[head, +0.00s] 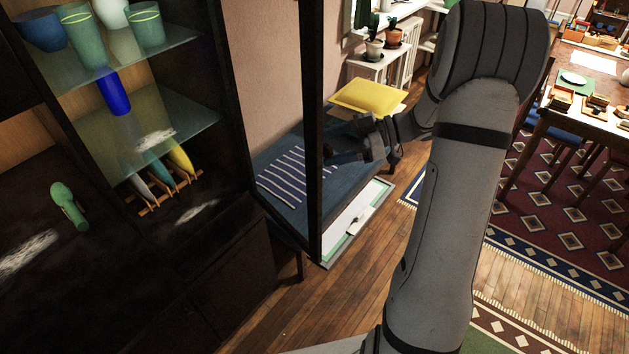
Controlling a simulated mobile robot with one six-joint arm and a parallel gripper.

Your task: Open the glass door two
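A dark-framed glass door (314,120) stands swung out from the right side of the dark curio cabinet (225,80). Its free upright edge points toward the room, and the wall and bench show through its pane. My gripper (338,157) is at the outer edge of this door, around the middle of the visible upright, with the arm reaching in from the right. The upright partly overlaps the fingertips, so I cannot tell whether they touch the frame or how far apart they are. The cabinet front beside the door is open to view. No label shows which door is two.
A bench with a striped cloth (297,175) stands behind the door. Wooden floor (350,285) is clear in front.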

